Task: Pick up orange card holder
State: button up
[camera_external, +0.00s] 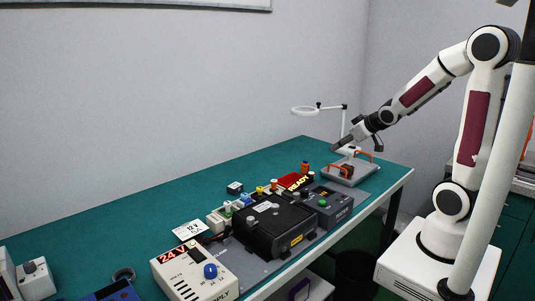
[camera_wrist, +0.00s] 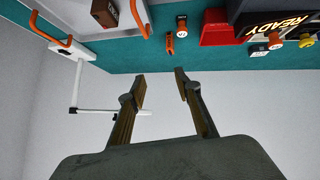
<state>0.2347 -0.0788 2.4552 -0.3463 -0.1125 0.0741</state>
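A small orange piece (camera_wrist: 169,43) lies on the green table top in the wrist view, just beyond my fingertips; it may be the orange card holder, but it is too small to be sure. Beside it is a small orange-and-dark item (camera_wrist: 181,22). In the external view a small orange item (camera_external: 305,168) stands behind the READY sign; I cannot tell which of the two it is. My gripper (camera_wrist: 160,77) is open, its two fingers apart with nothing between them. In the external view my gripper (camera_external: 342,146) hangs above the table's far end.
A grey tray (camera_external: 345,178) with orange handles holds a brown block (camera_wrist: 105,12). The back left table is mostly clear.

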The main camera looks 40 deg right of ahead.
jog(key=w+d+f+t+y, duration=0.1)
jog(key=w+f, duration=0.4)
jog(key=n+t+y, duration=0.1)
jog(key=t+y, duration=0.1)
send_near(308, 164)
jog(key=w+r, duration=0.1)
jog(key=shift+w+f+y, duration=0.15)
jog(key=shift+f+y, duration=0.05)
jog(key=shift+f, duration=0.25)
jog(key=shift+w+f+y, duration=0.2)
jog(key=shift+f, duration=0.25)
jog(key=shift+w+a+t, duration=0.1)
jog(key=shift+t, duration=0.2)
jog(key=shift+x, duration=1.2)
jog(key=shift+d+x, duration=0.2)
jog(key=shift+x, duration=2.4)
